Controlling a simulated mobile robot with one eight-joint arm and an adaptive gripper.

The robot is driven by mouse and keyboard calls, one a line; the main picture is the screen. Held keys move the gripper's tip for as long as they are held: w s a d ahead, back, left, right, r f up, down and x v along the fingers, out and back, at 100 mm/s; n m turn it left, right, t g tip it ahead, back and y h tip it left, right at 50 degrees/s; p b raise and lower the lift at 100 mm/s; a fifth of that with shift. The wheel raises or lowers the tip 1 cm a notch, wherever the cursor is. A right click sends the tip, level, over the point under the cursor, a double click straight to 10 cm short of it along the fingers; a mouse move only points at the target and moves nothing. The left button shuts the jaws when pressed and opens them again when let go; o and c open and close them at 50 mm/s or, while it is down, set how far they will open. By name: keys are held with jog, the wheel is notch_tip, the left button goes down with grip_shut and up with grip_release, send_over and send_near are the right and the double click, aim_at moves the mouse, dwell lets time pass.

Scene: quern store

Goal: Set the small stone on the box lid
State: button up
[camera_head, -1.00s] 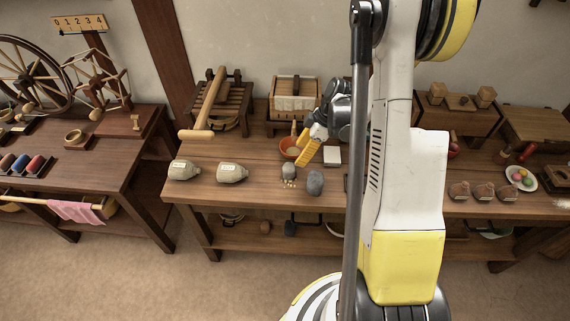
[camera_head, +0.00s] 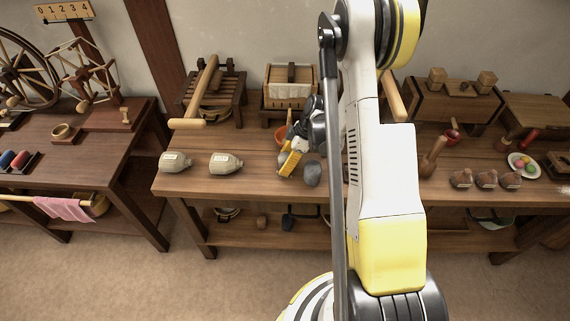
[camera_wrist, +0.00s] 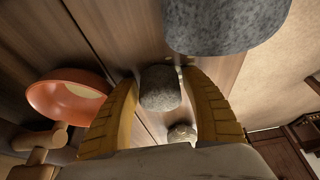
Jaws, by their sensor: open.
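The small stone (camera_wrist: 158,88) is a rounded grey lump on the plank table, between the two yellow fingers of my gripper (camera_wrist: 159,79) in the wrist view. My gripper is open around it.
An orange bowl (camera_wrist: 68,99) is close to the left finger in the wrist view. Two labelled pale sacks (camera_head: 226,163) lie left of my gripper. A plate of coloured balls (camera_head: 523,165) and several brown sacks (camera_head: 486,178) are at the right. My arm hides the middle of the table.

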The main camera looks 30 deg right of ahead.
jog(key=shift+r, duration=0.1)
jog(key=c, duration=1.1)
jog(key=shift+o, duration=0.2)
jog(key=shift+r, duration=0.1)
